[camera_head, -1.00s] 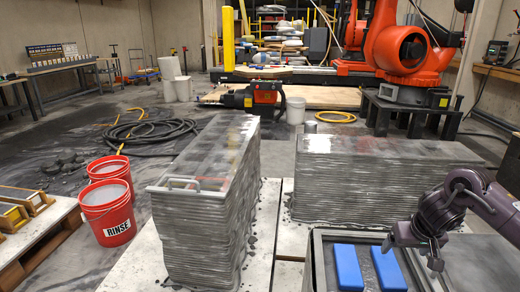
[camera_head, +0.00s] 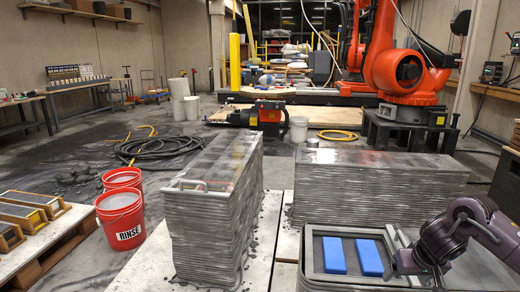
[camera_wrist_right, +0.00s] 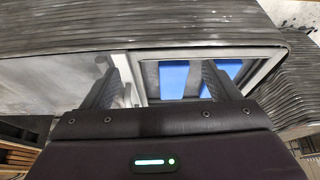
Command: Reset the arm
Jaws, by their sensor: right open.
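My right arm comes in from the right in the head view, and its gripper (camera_head: 418,274) hangs at the right side of a grey-rimmed tray (camera_head: 312,283). In the right wrist view, my right gripper (camera_wrist_right: 162,82) shows two dark fingers set wide apart with nothing held between them. Two blue blocks, the left one (camera_head: 334,255) and the right one (camera_head: 369,257), lie side by side in the tray, apart from the gripper. They show partly in the right wrist view (camera_wrist_right: 174,77), beyond the fingers. My left gripper is not in view.
A tall layered concrete block (camera_head: 205,235) stands left of the tray, with a metal handle on top. Another layered block (camera_head: 380,180) stands behind the tray. Red buckets (camera_head: 120,222) and a pallet with moulds (camera_head: 50,232) are at left. An orange robot arm (camera_head: 398,70) stands behind.

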